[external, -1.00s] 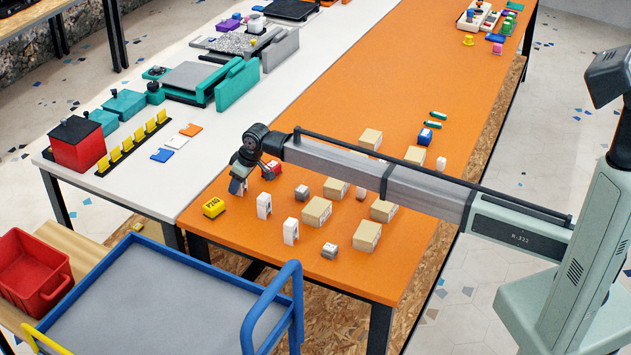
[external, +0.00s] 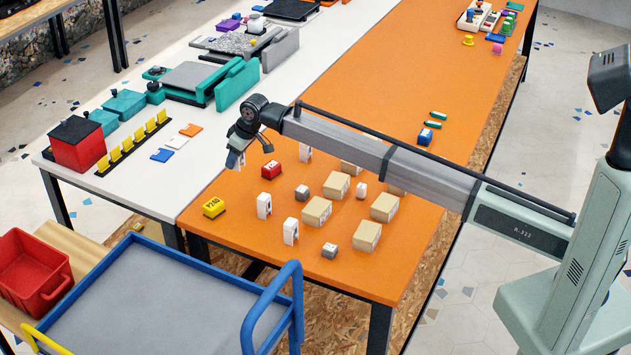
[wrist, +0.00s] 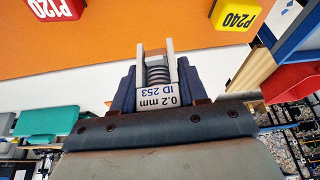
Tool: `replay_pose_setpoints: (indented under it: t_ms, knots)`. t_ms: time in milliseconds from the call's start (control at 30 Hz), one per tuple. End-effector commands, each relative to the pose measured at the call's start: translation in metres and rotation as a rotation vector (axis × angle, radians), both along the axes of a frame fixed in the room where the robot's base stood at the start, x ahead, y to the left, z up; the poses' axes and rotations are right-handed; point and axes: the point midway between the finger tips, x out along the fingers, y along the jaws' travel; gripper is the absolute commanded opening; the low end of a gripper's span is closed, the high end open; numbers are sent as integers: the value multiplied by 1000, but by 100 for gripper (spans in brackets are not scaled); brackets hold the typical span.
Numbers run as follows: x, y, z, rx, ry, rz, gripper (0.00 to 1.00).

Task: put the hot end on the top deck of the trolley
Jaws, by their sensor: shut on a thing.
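My gripper (external: 240,158) is above the near left part of the orange table in the external view. In the wrist view my gripper (wrist: 154,85) is shut on the hot end (wrist: 156,97), a small piece with dark ribbed coils between pale side plates and a label reading "0.2 mm ID 253". The hot end is hard to make out in the external view. The trolley stands at the lower left, with a blue rim (external: 187,258) and a bare grey top deck (external: 170,305). My gripper is well apart from the trolley, up and to its right.
A red P120 block (external: 271,169) and a yellow P240 block (external: 214,207) sit on the orange table below my gripper. White stands and several cardboard boxes are to the right. The trolley's raised blue handle (external: 270,308) faces the table. A red bin (external: 33,271) stands left.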

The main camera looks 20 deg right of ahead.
Motion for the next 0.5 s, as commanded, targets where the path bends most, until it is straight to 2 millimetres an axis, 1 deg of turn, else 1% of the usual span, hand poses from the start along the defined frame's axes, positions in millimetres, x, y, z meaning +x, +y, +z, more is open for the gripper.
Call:
replay_pose_setpoints:
  t_ms: [167,267,367,467,500]
  knots:
    - [-3,3,4,0,0,4,11]
    - [-14,14,4,0,0,18,11]
    - [-35,35,6,0,0,47,11]
    - [-65,61,12,0,0,84,11]
    - [-79,73,15,0,0,102,11]
